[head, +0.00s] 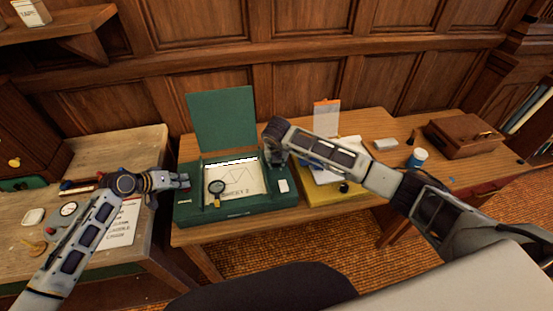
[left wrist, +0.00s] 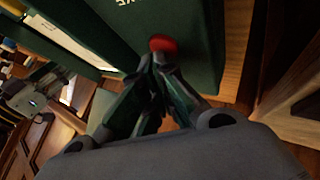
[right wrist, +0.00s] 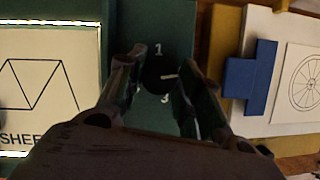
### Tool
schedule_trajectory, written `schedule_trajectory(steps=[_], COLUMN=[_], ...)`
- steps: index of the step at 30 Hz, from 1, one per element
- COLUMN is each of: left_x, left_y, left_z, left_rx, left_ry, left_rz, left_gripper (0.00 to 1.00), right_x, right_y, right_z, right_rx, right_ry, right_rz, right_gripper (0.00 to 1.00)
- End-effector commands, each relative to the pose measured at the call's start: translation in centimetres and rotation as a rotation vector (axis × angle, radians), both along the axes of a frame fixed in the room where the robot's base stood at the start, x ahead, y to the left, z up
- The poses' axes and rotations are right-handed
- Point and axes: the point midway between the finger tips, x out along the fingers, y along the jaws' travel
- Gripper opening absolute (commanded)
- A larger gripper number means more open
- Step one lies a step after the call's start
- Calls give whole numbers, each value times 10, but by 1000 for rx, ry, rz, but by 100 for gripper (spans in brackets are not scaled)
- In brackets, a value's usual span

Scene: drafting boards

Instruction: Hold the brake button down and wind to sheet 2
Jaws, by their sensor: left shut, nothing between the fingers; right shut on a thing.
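The green box (head: 236,214) stands on the wooden desk with its lid (head: 222,120) raised. Its lit window (head: 238,178) shows a line drawing and the words "SHEET 2". My right gripper (right wrist: 156,68) is shut on the black winding knob (right wrist: 157,74), with a white mark, between the numerals 1 and 3. In the head view my right arm hides the knob.
A yellow tray (head: 322,196) with papers and a blue piece (right wrist: 249,78) stands close on the right.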

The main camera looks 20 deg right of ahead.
Motion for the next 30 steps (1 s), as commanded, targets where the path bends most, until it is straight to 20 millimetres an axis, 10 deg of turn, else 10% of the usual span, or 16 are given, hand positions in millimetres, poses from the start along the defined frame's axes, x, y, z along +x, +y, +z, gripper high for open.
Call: schedule_trajectory(steps=[6,7,11,30], left_x=[-1,-1,-1,-1], left_y=[1,1,0,0], left_z=[-2,-2,-2,-2], left_rx=[2,2,2,2], left_ry=[3,3,3,3], left_rz=[0,0,0,0], left_gripper=[0,0,0,0], right_x=[0,0,0,0], right_y=[-1,-1,-1,0], right_z=[0,0,0,0], right_rx=[-2,-2,-2,-1], right_ry=[-1,-1,-1,0], right_rz=[1,1,1,22], right_gripper=[11,39,56,56])
